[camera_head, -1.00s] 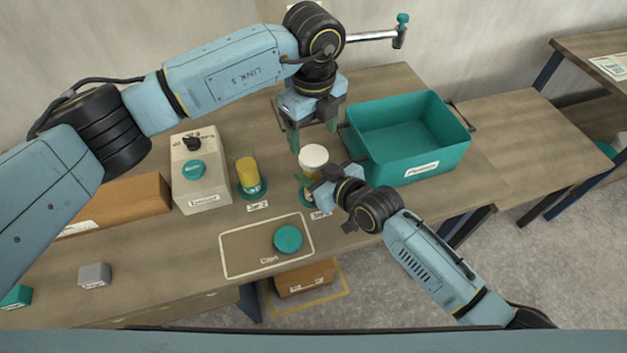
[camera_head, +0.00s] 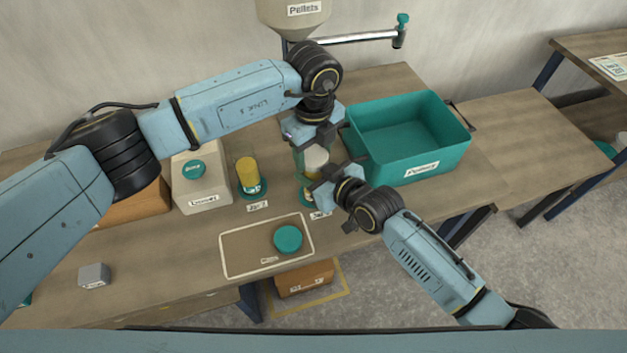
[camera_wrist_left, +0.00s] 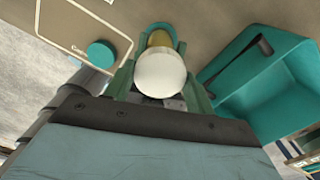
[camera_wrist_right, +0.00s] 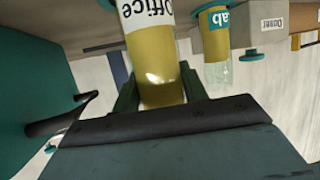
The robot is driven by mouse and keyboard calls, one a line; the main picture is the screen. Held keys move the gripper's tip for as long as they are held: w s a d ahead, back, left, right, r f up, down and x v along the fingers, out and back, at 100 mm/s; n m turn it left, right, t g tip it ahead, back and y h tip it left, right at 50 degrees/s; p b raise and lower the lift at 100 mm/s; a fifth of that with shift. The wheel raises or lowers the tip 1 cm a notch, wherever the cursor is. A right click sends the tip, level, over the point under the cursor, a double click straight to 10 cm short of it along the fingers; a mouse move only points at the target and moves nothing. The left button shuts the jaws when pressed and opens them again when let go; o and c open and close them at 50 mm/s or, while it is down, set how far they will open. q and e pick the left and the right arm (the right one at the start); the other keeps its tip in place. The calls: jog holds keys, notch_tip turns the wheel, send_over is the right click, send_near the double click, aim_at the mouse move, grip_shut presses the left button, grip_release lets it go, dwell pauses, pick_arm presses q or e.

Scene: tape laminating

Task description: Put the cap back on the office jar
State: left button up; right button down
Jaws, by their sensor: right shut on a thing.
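The office jar (camera_wrist_right: 155,60), yellow inside with an "Office" label, is held between the fingers of my right gripper (camera_head: 318,190). It stands near its teal coaster at the table's front part. A white cap (camera_wrist_left: 160,73) is at the jar's top; I cannot tell whether it is seated. It also shows in the head view (camera_head: 315,157). My left gripper (camera_head: 314,158) points down over the jar, its green fingers open on either side of the white cap. The right wrist view hides the jar's top behind the gripper.
The lab jar (camera_head: 247,174), uncapped, stands left on its coaster. A teal cap (camera_head: 288,239) lies on the caps mat (camera_head: 240,262). A teal bin (camera_head: 435,152) is close on the right. A dispenser box (camera_head: 200,190) and grey block (camera_head: 94,275) are further left.

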pick_arm(q)
jog(key=c, duration=0.3)
jog(key=m, duration=1)
jog(key=o, duration=1.1)
jog(key=shift+r, duration=2.3)
jog(key=shift+c, duration=0.5)
